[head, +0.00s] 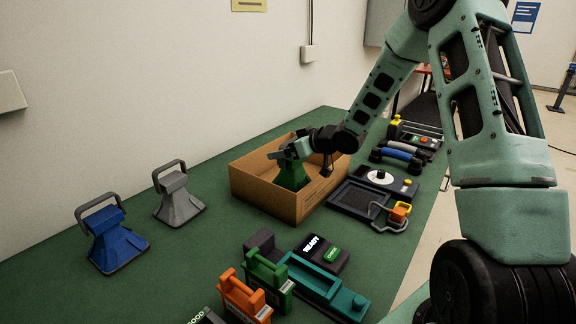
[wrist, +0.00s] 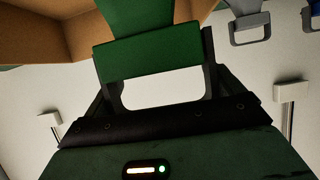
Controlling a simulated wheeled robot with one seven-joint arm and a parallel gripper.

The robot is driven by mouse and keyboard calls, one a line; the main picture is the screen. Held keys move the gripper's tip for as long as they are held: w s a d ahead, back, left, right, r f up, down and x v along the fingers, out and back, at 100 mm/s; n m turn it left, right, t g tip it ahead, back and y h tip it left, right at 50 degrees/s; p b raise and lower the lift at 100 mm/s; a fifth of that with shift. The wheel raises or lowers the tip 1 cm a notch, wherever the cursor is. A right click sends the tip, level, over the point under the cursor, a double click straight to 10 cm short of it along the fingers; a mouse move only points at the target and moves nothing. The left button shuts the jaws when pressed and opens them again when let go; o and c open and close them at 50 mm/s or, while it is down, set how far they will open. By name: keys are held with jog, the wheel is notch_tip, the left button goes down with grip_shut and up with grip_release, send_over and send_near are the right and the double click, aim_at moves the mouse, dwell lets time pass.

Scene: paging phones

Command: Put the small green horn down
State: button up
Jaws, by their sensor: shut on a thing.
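The small green horn (head: 292,174) is upright inside an open cardboard box (head: 262,197) on the green table. My gripper (head: 292,149) is shut on the top of the horn. The box's near wall hides the horn's lower end, and I cannot tell if it touches the box floor. In the wrist view the green horn (wrist: 145,50) fills the top middle, with a dark frame around its narrow end. The fingertips are not clear there.
A blue horn (head: 116,246) and a grey horn (head: 180,203) stand left of the box. Orange and green handled blocks (head: 268,276), a teal tray (head: 325,287) and a READY box (head: 320,252) lie in front. A black panel (head: 365,200) is close on the right.

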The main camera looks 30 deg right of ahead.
aim_at(288, 163)
jog(key=shift+f, duration=2.3)
jog(key=shift+f, duration=0.15)
jog(key=o, duration=1.3)
